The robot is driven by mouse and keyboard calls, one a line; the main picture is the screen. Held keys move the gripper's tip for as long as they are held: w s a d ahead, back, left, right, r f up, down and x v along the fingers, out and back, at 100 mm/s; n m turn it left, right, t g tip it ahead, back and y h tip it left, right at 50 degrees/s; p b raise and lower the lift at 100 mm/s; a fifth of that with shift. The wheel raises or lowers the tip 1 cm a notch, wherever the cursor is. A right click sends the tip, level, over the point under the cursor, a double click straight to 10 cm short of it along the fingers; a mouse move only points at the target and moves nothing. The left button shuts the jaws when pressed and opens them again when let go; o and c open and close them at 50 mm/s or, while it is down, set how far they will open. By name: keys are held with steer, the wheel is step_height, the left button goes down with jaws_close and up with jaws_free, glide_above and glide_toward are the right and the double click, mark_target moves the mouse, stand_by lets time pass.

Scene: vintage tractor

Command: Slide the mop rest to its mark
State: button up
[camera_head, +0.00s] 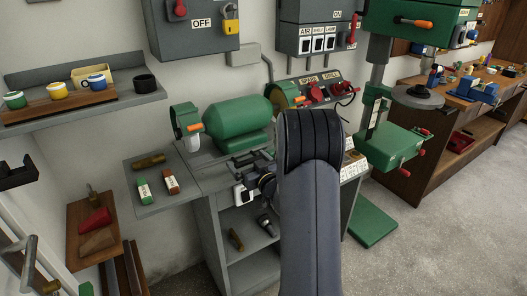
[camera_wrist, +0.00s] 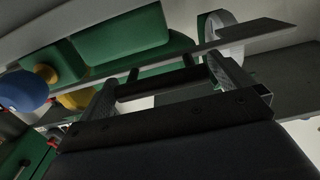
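The green grinder-like machine (camera_head: 236,122) stands on the grey bench, with an orange-handled round guard (camera_head: 185,120) at its left and a yellowish wheel (camera_head: 285,95) at its right. The machine also shows as a large green body in the wrist view (camera_wrist: 120,42). I cannot pick out the mop rest or its mark with certainty. My gripper (camera_wrist: 158,76) has its two grey fingers wide apart, close below the machine. A dark bar crosses between them; I cannot tell whether it is touched. In the head view my arm hides much of the bench front.
A green drill press (camera_head: 390,145) stands at right. Open floor (camera_head: 430,230) lies front right.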

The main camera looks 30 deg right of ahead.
steer(key=c, duration=0.8)
steer(key=shift+w, duration=0.1)
steer(key=shift+w+b, duration=0.4)
steer(key=shift+w, duration=0.2)
steer(key=o, duration=0.8)
steer(key=shift+o, duration=0.2)
steer(key=s+b, duration=0.2)
steer(key=s, duration=0.8)
steer(key=shift+s+d, duration=0.15)
steer(key=shift+s, duration=0.25)
steer(key=shift+w, duration=0.1)
